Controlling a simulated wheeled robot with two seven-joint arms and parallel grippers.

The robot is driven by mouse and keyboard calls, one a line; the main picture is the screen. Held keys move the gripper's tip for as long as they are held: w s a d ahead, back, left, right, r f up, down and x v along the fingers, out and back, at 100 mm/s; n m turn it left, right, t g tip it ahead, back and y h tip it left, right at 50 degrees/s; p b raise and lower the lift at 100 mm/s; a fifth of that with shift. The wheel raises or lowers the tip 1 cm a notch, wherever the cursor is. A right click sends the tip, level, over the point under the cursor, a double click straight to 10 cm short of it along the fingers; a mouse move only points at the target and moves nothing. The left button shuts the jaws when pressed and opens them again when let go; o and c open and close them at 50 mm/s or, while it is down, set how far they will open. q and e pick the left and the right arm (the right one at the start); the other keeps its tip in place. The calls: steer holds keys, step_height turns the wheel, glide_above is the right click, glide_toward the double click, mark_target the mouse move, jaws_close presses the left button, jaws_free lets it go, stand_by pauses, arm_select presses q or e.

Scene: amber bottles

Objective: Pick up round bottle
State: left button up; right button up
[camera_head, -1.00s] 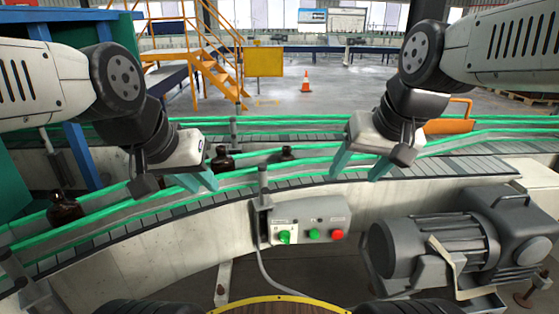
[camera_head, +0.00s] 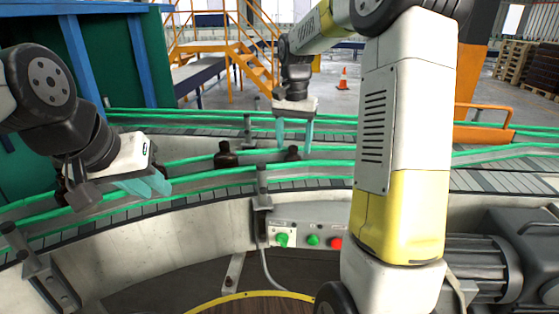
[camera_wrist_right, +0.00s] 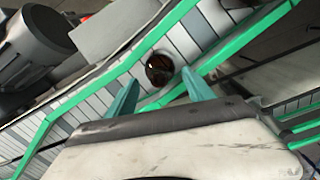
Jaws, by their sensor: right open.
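A small dark amber bottle (camera_head: 293,154) stands on the conveyor, just below the fingertips of my right gripper (camera_head: 294,146). In the right wrist view a round dark brown bottle (camera_wrist_right: 160,68) shows from above, between and just beyond the tips of my open right gripper (camera_wrist_right: 160,78). The fingers do not visibly touch it. Another dark bottle (camera_head: 61,190) is mostly hidden behind my left arm. My left gripper (camera_head: 158,192) is open and empty, over the conveyor's near rail. Which bottle is meant by round is not certain.
Green guide rails (camera_head: 200,192) run along both sides of the curved conveyor. A control box with green and red buttons (camera_head: 313,240) is on its near side. A grey motor (camera_head: 485,265) stands at the right. Stairs and an orange cone (camera_head: 343,78) are far behind.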

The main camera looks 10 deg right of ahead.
mark_target(293, 156)
step_height(293, 156, down, 6)
steer(key=shift+s+a+f, duration=0.1)
steer(key=shift+s, duration=0.05)
steer(key=c, duration=1.2)
